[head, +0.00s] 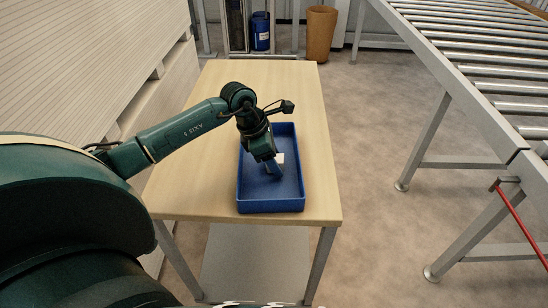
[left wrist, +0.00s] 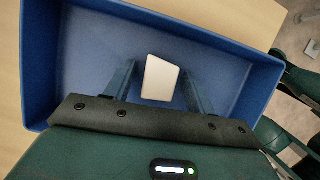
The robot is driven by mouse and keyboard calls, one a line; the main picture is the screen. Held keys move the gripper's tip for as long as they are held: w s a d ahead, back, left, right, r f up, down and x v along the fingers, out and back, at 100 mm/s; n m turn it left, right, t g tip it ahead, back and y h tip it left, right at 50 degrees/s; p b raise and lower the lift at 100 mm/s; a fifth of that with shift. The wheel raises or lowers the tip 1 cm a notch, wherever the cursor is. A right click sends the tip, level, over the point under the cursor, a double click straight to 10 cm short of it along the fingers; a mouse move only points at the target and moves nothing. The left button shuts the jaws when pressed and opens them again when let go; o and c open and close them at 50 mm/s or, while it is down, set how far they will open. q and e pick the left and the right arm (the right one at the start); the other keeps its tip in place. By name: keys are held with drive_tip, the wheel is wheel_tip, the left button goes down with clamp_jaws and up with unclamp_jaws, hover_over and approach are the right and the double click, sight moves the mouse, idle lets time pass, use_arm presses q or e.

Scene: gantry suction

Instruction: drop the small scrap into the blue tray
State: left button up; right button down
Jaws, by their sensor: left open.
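The blue tray (head: 270,206) sits on the wooden table, and its walls and floor fill much of the left wrist view (left wrist: 200,25). The small scrap (left wrist: 160,78) is a pale, flat, four-sided piece inside the tray. In the head view the scrap (head: 280,158) shows as a white patch, partly hidden by my gripper. My left gripper (head: 273,170) points down into the tray. In the left wrist view its two fingers (left wrist: 160,68) stand apart on either side of the scrap, with a gap on both sides. My right gripper is not in view.
The wooden table (head: 205,190) is bare around the tray. A roller conveyor (head: 480,75) stands to the right across open floor. White stacked panels (head: 90,70) stand close on the left. A brown bin (head: 320,35) and a blue container (head: 260,32) are behind the table.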

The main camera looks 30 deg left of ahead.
use_arm(q)
drive_tip(key=v, duration=1.2)
drive_tip(key=shift+d+r, duration=0.1)
